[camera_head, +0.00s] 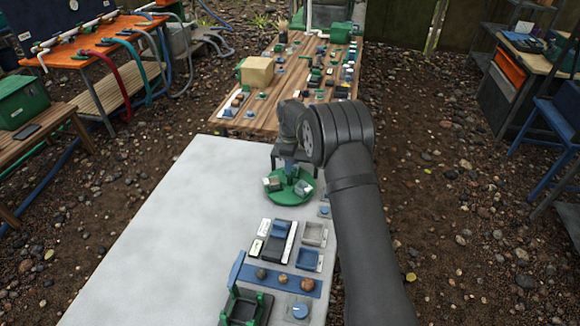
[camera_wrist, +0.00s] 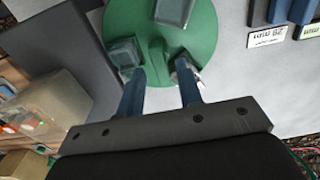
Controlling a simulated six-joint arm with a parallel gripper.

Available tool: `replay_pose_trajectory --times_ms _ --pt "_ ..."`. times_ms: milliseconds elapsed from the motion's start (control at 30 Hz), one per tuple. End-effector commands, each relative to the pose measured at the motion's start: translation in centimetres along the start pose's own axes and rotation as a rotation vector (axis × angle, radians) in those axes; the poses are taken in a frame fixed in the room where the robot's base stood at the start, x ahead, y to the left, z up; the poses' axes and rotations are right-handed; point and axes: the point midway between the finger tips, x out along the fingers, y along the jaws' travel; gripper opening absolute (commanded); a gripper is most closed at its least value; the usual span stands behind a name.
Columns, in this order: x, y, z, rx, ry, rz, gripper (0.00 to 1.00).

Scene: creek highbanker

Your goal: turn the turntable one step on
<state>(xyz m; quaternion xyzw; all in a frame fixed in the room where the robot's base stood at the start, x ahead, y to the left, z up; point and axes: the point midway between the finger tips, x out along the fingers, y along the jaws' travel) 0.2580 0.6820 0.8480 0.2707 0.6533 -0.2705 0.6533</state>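The turntable is a round green disc (camera_head: 287,198) on the white tabletop, just below my gripper (camera_head: 288,167). It carries a few small greyish blocks and a raised green part in its middle. Whether the fingers touch the disc is unclear.
Switches and trays (camera_head: 278,240) stand in front of the turntable, with a blue strip of round knobs (camera_head: 275,278) nearer still. Behind is a wooden table (camera_head: 225,122) with a cardboard-coloured box (camera_head: 257,71) and many small parts. The white tabletop (camera_head: 165,230) is clear to the left.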

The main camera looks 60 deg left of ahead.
Motion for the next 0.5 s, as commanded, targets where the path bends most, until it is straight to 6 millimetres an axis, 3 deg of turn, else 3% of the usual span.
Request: replay_pose_trajectory --times_ms 500 --pt "-5.0 0.0 0.0 0.0 0.001 0.001 0.33"
